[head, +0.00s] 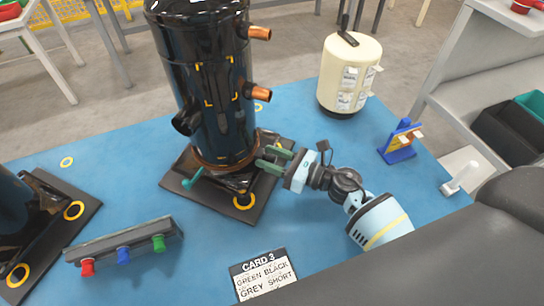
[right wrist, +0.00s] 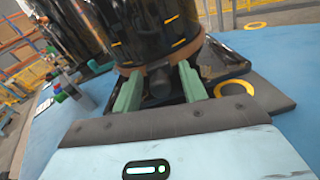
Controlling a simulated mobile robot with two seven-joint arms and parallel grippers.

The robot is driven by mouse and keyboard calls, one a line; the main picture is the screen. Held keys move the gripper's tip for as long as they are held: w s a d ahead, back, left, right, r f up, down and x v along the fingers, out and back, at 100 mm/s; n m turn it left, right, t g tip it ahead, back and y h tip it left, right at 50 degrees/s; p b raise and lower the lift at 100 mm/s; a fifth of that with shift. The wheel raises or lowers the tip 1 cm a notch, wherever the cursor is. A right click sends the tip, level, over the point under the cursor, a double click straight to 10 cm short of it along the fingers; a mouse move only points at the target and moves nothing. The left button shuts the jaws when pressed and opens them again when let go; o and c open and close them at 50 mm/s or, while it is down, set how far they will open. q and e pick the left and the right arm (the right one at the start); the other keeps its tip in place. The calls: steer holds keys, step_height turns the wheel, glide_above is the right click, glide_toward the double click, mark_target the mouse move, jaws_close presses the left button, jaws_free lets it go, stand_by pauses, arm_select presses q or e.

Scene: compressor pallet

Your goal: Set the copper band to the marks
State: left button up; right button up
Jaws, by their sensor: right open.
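The glossy black compressor (head: 207,120) stands upright on a dark base plate (head: 243,205). A copper-brown band (head: 218,166) runs around its foot, and it also shows in the right wrist view (right wrist: 127,71). Yellow marks (head: 207,104) in a broken square are on the compressor's front, above the band. My right gripper (head: 269,158) is open at the compressor's right side, low by the band. In the right wrist view its green fingers (right wrist: 156,86) stand either side of a dark lug (right wrist: 160,80); I cannot tell whether they touch it. My left gripper is not in view.
A teal lever (head: 193,178) sticks out at the foot's left. A cream tank (head: 348,74), a blue stand (head: 399,146), a bar with red, blue and green knobs (head: 122,243) and a card (head: 263,275) share the blue surface. Bare blue surface lies left of the compressor.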

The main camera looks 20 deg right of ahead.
jaws_close()
steer(key=shift+r+p, duration=0.9)
steer(key=shift+r, duration=0.85)
steer(key=shift+f, duration=0.1)
jaws_free()
steer(key=shift+f, duration=0.1)
steer(key=b+v, duration=0.1)
steer(key=v, duration=0.7)
